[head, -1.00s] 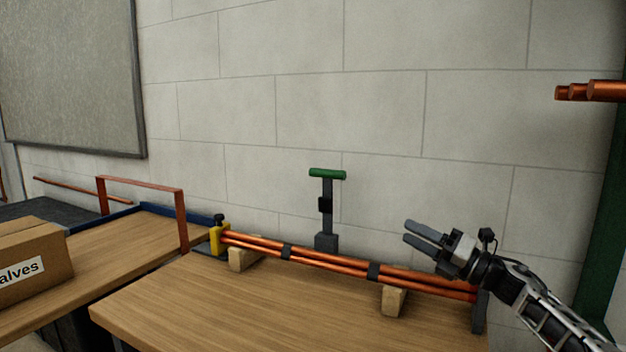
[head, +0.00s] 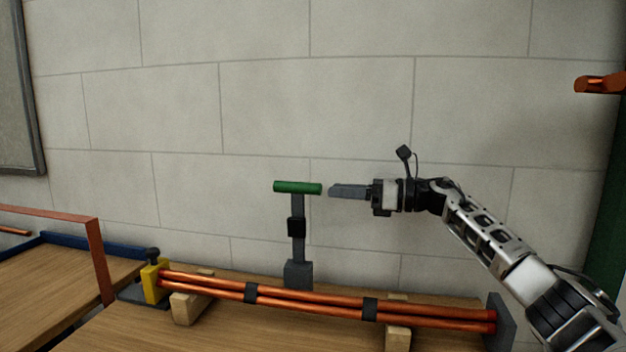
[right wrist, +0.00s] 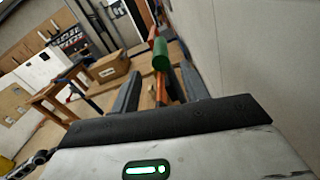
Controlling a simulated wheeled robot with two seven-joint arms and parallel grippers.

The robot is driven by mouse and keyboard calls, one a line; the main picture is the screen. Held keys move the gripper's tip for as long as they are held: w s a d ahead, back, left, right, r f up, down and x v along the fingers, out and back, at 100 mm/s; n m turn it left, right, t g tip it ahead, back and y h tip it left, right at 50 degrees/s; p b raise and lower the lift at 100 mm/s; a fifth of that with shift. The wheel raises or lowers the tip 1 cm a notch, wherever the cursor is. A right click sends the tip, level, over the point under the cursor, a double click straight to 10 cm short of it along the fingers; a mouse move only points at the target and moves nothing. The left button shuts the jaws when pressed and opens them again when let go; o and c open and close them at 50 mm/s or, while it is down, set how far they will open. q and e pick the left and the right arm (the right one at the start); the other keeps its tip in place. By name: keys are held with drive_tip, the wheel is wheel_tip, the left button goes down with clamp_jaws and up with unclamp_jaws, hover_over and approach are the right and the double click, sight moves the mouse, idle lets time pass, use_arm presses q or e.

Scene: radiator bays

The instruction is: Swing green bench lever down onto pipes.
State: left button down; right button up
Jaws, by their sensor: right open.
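The green bench lever (head: 297,188) stands upright, its green crossbar on top of a dark post that rises from a grey block behind the pipes. The copper pipes (head: 320,302) lie in a bundle along the bench, on wooden blocks. My right gripper (head: 332,191) is level with the crossbar, just to the right of its end, and looks apart from it. In the right wrist view the green lever end (right wrist: 160,55) shows ahead, between the two open fingers (right wrist: 158,92). The right gripper is empty. My left gripper is not in view.
A yellow clamp (head: 153,281) stands at the pipes' left end, and a grey end plate (head: 501,322) at their right. An orange frame (head: 98,250) stands at the left. The block wall is close behind the lever. A cardboard box (right wrist: 108,67) shows in the right wrist view.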

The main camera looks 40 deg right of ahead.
sight(313, 189)
drive_tip(key=p+x, duration=0.1)
drive_tip(key=x, duration=0.5)
drive_tip(key=shift+w+a, duration=0.1)
drive_tip(key=shift+w, duration=0.15)
drive_tip(key=shift+c, duration=0.4)
drive_tip(key=shift+f, duration=0.1)
clamp_jaws()
